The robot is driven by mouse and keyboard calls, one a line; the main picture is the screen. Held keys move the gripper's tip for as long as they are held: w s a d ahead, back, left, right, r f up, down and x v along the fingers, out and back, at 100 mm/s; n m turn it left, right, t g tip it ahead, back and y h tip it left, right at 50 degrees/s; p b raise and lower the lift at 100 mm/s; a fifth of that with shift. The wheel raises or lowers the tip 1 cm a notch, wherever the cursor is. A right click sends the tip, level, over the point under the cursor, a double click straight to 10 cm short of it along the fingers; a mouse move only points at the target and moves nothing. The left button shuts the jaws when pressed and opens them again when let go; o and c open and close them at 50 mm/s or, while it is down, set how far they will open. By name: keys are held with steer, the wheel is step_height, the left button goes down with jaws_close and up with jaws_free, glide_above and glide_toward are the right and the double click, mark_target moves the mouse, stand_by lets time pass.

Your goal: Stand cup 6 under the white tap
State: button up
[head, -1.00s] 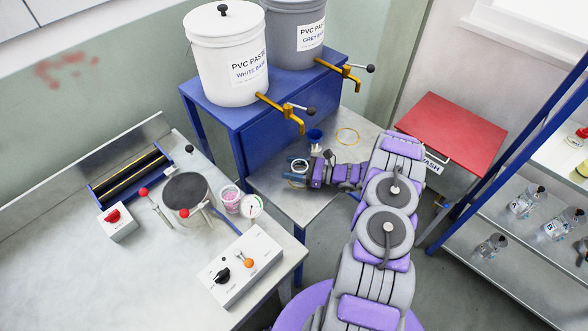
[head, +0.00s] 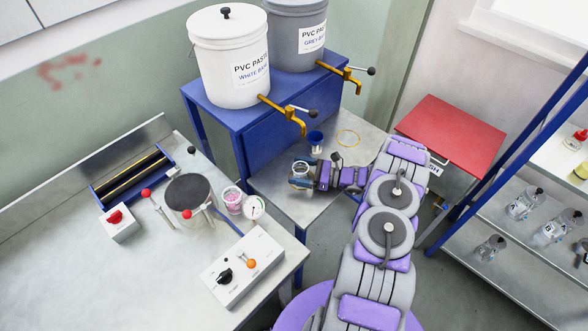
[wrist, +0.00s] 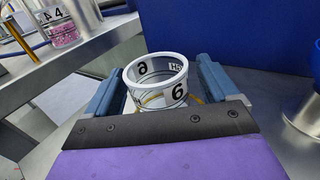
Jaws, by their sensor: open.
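Cup 6 (wrist: 158,82) is a clear cup with a white rim and a black 6, upright between my jaws in the wrist view. My gripper (wrist: 158,90) is open around it, with a gap between each finger and the cup. In the head view, cup 6 (head: 300,167) and my gripper (head: 301,174) are over the low metal table (head: 287,204). The white tap (head: 288,112) is a yellow tap with a dark knob on the white bucket (head: 229,65), above and left of the cup in the picture. Whether the cup touches the table is unclear.
The grey bucket's tap (head: 344,73) overhangs from the blue stand (head: 203,92). A cup with pink contents (head: 232,197) stands on the left bench. A red-topped cabinet (head: 450,132) is right.

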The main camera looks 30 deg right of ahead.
steer(key=p+v, duration=0.1)
steer(key=v, duration=0.7)
steer(key=shift+d+p, duration=0.3)
steer(key=shift+d, duration=0.2)
steer(key=shift+s+d, duration=0.35)
steer(key=shift+s, duration=0.3)
steer(key=shift+d, duration=0.2)
